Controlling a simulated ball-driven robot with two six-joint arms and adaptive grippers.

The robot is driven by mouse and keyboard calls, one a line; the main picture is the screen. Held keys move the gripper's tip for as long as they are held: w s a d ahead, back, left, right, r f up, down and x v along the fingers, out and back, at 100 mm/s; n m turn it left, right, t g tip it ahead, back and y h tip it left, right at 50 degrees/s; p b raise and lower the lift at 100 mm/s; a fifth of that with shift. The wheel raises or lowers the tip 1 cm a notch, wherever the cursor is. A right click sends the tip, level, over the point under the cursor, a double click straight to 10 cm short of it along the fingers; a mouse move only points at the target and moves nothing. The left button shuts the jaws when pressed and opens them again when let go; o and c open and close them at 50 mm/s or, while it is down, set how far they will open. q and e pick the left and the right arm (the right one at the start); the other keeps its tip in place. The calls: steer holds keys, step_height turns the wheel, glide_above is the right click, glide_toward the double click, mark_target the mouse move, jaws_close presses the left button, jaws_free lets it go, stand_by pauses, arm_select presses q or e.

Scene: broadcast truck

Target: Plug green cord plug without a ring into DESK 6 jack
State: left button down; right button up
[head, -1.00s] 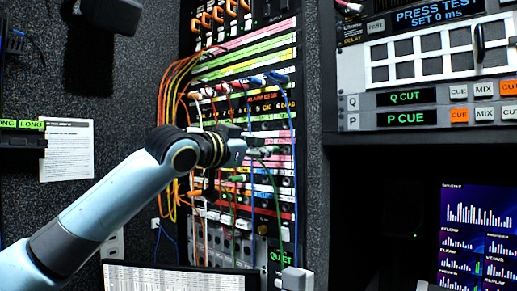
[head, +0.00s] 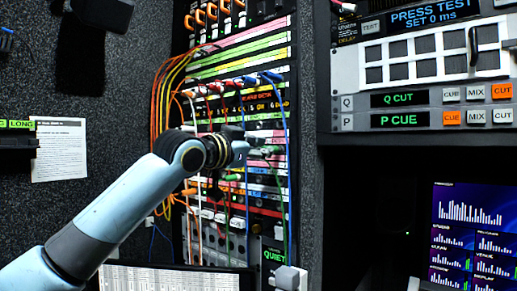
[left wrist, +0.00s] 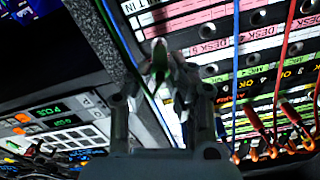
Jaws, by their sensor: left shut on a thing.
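My left gripper (head: 250,149) is at the patch panel (head: 268,190) in the head view, reaching in from the left. In the left wrist view the left gripper (left wrist: 160,75) is shut on a green cord plug (left wrist: 179,58), partly hidden between the fingertips; whether it has a ring cannot be told. Pink label strips (left wrist: 215,47) with DESK lettering lie just beyond the plug in the wrist view. One reads like DESK 5; I cannot make out a DESK 6 label clearly. Another green plug (head: 233,177) sits lower on the panel. My right gripper is not in view.
Orange, yellow, red and blue cords hang in front of the panel. A blue cord (head: 288,175) runs down its right side. Orange-red plugs (left wrist: 290,118) stand out at the right of the wrist view. A control console (head: 430,80) is to the right.

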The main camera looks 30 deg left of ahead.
arm_select(q)
steer(key=shift+w, duration=0.6)
steer(key=c, duration=1.2)
jaws_free()
steer(key=shift+d, duration=0.1)
steer(key=shift+o, duration=0.2)
steer(key=s, duration=0.7)
steer(key=shift+s+a, duration=0.25)
